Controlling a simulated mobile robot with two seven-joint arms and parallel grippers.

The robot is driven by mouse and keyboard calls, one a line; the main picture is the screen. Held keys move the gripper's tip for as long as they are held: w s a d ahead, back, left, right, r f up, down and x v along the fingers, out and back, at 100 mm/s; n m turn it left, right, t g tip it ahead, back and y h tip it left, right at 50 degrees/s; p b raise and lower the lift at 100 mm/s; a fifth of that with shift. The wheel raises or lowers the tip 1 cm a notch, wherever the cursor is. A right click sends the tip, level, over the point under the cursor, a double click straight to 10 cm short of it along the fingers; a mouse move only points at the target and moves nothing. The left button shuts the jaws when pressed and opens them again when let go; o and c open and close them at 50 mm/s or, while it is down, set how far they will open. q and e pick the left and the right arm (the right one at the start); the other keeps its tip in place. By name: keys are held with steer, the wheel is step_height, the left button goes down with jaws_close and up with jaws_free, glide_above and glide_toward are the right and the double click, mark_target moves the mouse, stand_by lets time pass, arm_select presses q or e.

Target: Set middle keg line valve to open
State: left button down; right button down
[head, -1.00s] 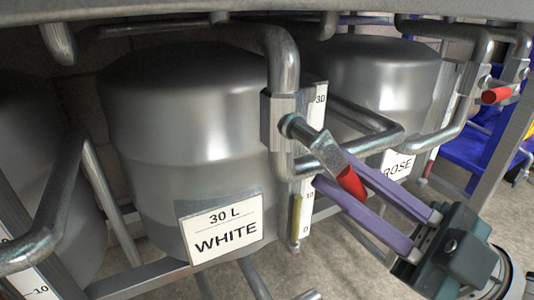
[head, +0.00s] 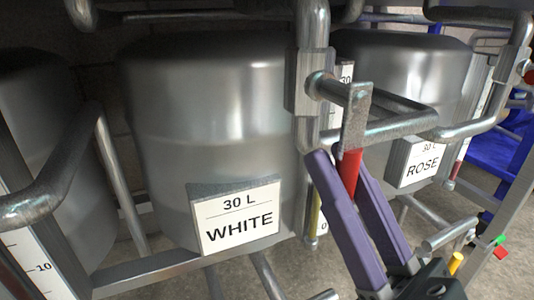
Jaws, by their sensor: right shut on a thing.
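The middle keg (head: 215,130) is a grey metal keg labelled "30 L WHITE" (head: 236,218). Its line valve (head: 312,82) sits on the vertical pipe to the keg's right. The valve's metal lever (head: 355,115) points down, roughly along that pipe, and ends in a red grip (head: 349,170). My right gripper (head: 343,168) reaches up from the lower right. Its two purple fingers are shut on the red grip, one on each side, and partly hide its lower end. My left gripper is not in view.
The keg labelled "ROSE" (head: 422,164) stands to the right behind a bent pipe (head: 400,128). Another keg (head: 55,130) is at the left behind a thick pipe (head: 50,205). A frame rail (head: 150,275) runs below the kegs. Blue items show at the far right.

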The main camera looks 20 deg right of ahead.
steer(key=shift+f+m, duration=0.1)
steer(key=shift+m, duration=0.2)
steer(key=c, duration=0.8)
jaws_free()
steer(key=b+v, duration=0.1)
steer(key=v, duration=0.8)
steer(key=shift+s+f+b, duration=0.25)
steer(key=shift+s+b, duration=0.1)
